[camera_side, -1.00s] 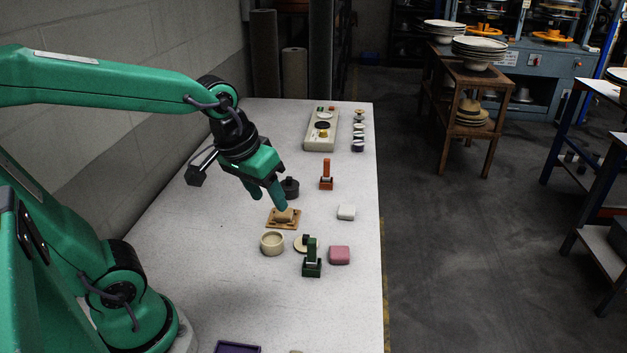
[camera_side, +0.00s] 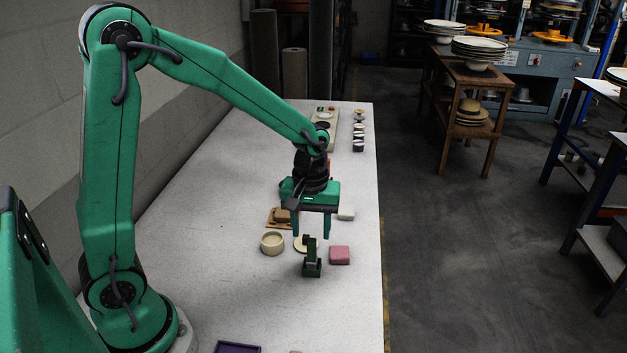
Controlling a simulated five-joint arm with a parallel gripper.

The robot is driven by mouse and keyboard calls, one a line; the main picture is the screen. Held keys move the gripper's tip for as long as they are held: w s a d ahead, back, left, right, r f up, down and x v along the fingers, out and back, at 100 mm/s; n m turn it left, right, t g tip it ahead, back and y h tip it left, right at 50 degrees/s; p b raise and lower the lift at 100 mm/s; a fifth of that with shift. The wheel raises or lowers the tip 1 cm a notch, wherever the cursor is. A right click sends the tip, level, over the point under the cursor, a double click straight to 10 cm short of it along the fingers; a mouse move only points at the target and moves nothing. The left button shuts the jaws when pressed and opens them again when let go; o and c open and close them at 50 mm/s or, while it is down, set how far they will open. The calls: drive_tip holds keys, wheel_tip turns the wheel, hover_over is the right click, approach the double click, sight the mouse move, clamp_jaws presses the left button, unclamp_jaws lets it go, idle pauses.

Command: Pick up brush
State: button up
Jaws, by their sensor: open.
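A small green upright piece with a pale patch, possibly the brush (camera_side: 311,246), stands in a dark green holder (camera_side: 312,269) on the grey table. My gripper (camera_side: 311,229) points down with its two green fingers spread apart and nothing between them. It appears above or just behind the top of the green piece; the exact gap in depth is hard to tell. A brown block (camera_side: 282,216) on a wooden board (camera_side: 272,224) lies behind and left of the gripper, partly hidden by it.
Near the gripper are a cream bowl (camera_side: 272,243), a round tan piece (camera_side: 300,244), a pink block (camera_side: 340,255) and a partly covered white block (camera_side: 346,214). A purple tray (camera_side: 238,348) lies at the front. The table's left side (camera_side: 200,240) is clear.

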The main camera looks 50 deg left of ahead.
sight(312, 259)
drive_tip(key=shift+f, duration=0.2)
drive_tip(key=shift+f, duration=1.25)
drive_tip(key=shift+f, duration=2.55)
drive_tip(key=c, duration=1)
drive_tip(key=shift+r, duration=0.15)
